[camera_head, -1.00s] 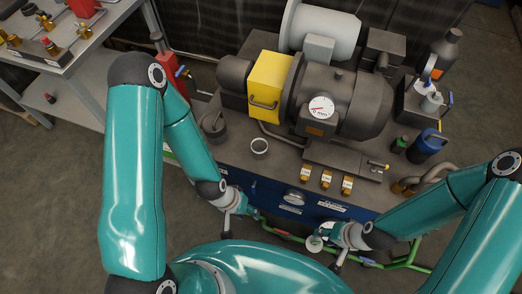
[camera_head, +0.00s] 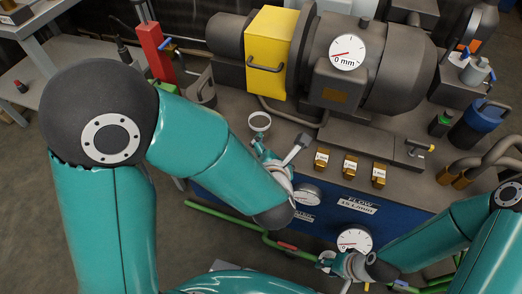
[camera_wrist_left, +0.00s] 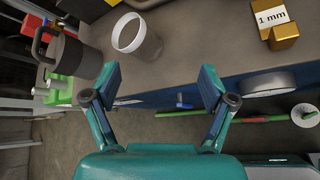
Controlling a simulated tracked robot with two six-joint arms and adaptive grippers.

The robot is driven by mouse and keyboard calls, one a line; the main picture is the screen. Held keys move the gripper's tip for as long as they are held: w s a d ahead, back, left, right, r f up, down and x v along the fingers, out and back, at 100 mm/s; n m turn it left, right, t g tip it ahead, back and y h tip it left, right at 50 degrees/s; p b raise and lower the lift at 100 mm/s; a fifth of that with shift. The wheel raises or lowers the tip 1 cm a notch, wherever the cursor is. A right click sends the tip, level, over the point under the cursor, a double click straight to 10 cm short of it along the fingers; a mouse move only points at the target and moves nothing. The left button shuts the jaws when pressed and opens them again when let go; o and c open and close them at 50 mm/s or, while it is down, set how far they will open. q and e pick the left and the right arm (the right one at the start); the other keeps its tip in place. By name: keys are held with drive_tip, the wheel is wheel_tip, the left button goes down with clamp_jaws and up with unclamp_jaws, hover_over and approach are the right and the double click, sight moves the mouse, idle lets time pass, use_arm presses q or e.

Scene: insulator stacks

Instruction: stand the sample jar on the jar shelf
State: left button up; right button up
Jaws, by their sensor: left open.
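A pale jar with a white rim (camera_head: 260,122), which looks like the sample jar, stands upright and open-topped on the grey bench near its front edge. It also shows in the left wrist view (camera_wrist_left: 137,38). My left gripper (camera_head: 276,148) is open and empty just in front of the jar. In the left wrist view my fingers (camera_wrist_left: 160,82) are spread, with the jar beyond them, slightly left and apart from them. My right gripper (camera_head: 326,262) is low by the bench front; its fingers are too small to read. I cannot identify the jar shelf.
A dark grey handled container (camera_wrist_left: 68,52) stands left of the jar, with a green part (camera_wrist_left: 58,92) beside it. A yellow box (camera_head: 268,52) and motor are behind. Brass blocks (camera_head: 350,166) sit to the right. Gauges (camera_head: 307,195) line the blue front.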

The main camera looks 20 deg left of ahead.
sight(260, 128)
use_arm(q)
drive_tip(key=w+a+f+n+y+b, duration=0.1)
drive_tip(key=w+n+b, duration=0.1)
drive_tip(key=n, duration=0.1)
drive_tip(key=w+a+f+n+b, duration=0.2)
drive_tip(key=n+b, duration=0.1)
drive_tip(key=w+a+f+n+y+b, duration=0.1)
drive_tip(key=w+a+f+n+b, duration=0.1)
drive_tip(key=n+b, duration=0.1)
drive_tip(key=shift+f+n+t+y, duration=0.1)
drive_tip(key=shift+n+t+y, duration=0.2)
drive_tip(key=shift+n+t, duration=0.1)
drive_tip(key=shift+b+x, duration=0.8)
drive_tip(key=shift+x, duration=1.7)
drive_tip(key=shift+d+f, duration=0.1)
drive_tip(key=shift+d, duration=0.05)
drive_tip(key=c, duration=1.3)
use_arm(e)
wheel_tip(260, 128, down, 12)
